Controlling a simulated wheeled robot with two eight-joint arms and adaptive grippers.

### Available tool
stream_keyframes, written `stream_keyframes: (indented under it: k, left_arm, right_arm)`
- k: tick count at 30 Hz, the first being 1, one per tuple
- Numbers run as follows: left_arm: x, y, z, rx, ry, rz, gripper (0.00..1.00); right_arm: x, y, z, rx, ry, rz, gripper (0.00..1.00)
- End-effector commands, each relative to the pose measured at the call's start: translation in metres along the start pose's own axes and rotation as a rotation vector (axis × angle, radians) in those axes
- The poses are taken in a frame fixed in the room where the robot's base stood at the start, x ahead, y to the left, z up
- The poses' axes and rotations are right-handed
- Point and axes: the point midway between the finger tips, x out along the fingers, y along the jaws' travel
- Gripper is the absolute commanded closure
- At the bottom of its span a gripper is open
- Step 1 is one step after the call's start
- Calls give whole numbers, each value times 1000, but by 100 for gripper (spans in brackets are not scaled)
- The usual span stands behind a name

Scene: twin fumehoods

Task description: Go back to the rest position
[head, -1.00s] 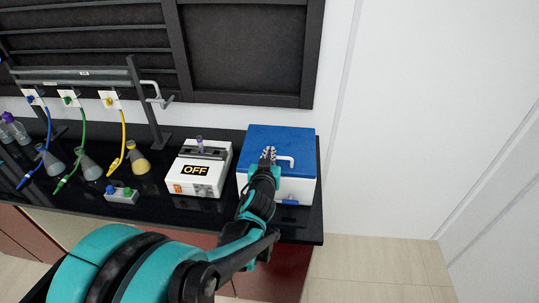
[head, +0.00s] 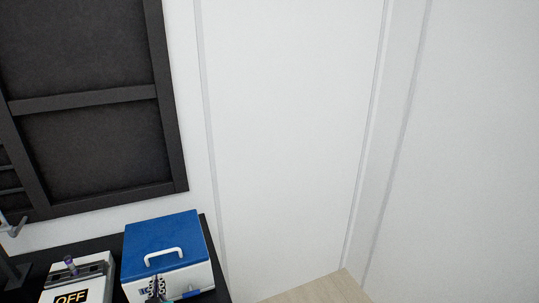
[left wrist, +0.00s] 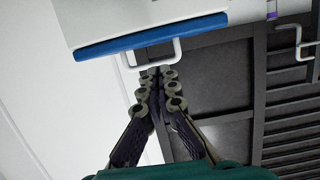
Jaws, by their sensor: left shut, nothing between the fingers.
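My left gripper (head: 156,290) shows at the bottom edge of the head view, in front of the white box with a blue lid (head: 160,231). Its fingers are together and empty. In the left wrist view, the gripper (left wrist: 158,72) points toward the box's white handle (left wrist: 178,50). The fingertips look close to the handle but do not grip it; I cannot tell whether they touch the box. The lid is shut. My right gripper is not in view.
A white device marked OFF (head: 78,283), with a small purple-topped vial (head: 70,264), stands left of the box on the black bench. A dark-framed panel (head: 90,110) is behind. Bare white wall (head: 290,130) and a patch of floor (head: 325,290) lie to the right.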

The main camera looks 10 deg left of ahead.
Motion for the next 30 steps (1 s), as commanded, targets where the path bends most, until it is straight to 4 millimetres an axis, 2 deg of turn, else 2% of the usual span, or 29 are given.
stream_keyframes:
  k: [5, 8, 12, 15, 18, 21, 30]
  left_arm:
    - [-7, 26, 28, 38, -155, 39, 100]
    - [-25, 52, 52, 88, -303, 106, 100]
    - [-70, 88, 81, 176, -498, 246, 100]
    - [-104, 107, 95, 234, -600, 347, 100]
    - [-129, 118, 102, 273, -663, 422, 100]
    - [-142, 122, 104, 291, -691, 459, 100]
    - [-144, 123, 104, 295, -696, 464, 100]
  right_arm:
    - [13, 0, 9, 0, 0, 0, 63]
    - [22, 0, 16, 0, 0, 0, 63]
    - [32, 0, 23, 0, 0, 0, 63]
    - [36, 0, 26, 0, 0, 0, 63]
    - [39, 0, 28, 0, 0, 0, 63]
    - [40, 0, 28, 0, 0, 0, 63]
    - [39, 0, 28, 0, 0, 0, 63]
